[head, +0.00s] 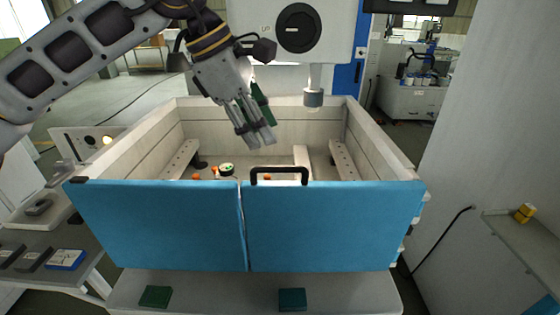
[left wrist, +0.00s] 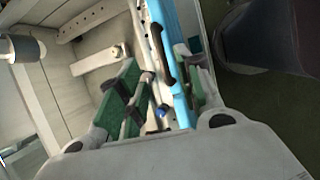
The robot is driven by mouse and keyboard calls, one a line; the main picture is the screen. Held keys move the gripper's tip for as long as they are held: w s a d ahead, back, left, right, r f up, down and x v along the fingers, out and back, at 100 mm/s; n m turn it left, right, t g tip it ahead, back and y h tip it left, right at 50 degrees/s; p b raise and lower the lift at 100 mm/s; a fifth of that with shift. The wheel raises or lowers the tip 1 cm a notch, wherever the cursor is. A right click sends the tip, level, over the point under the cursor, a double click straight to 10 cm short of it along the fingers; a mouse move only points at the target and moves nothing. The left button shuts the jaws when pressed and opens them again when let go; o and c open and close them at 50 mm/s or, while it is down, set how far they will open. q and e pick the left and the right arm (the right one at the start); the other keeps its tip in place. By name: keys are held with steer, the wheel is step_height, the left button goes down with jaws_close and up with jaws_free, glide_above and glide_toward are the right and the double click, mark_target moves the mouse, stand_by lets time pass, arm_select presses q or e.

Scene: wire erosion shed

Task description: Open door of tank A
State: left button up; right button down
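The tank (head: 170,108) is a pale open-topped box with two blue front door panels. The left panel (head: 160,225) and the right panel (head: 335,228) stand upright, meeting at a narrow seam. A black handle (head: 279,170) rises from the right panel's top edge, near the seam. My left gripper (head: 258,138) points down above the tank, just behind and above the handle. In the left wrist view its green-padded fingers (left wrist: 160,95) are apart, with the blue door edge (left wrist: 175,60) and the black handle (left wrist: 160,50) showing between and beyond them. Contact cannot be told. My right gripper is out of view.
A machine head with a nozzle (head: 314,95) hangs over the tank's back. Inside are pale rails (head: 180,160) and small orange parts (head: 196,177). A ledge (head: 215,290) lies below the doors. A side table (head: 50,262) stands left, and a shelf (head: 525,240) right.

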mark_target(283, 167)
arm_select(q)
steer(key=x, duration=0.7)
steer(key=shift+d+f, duration=0.15)
steer(key=shift+f, duration=0.25)
steer(key=shift+p+x, duration=0.35)
steer(key=shift+x, duration=0.6)
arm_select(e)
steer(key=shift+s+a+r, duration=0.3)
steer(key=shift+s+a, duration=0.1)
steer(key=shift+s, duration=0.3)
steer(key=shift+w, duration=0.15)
arm_select(q)
jaws_close()
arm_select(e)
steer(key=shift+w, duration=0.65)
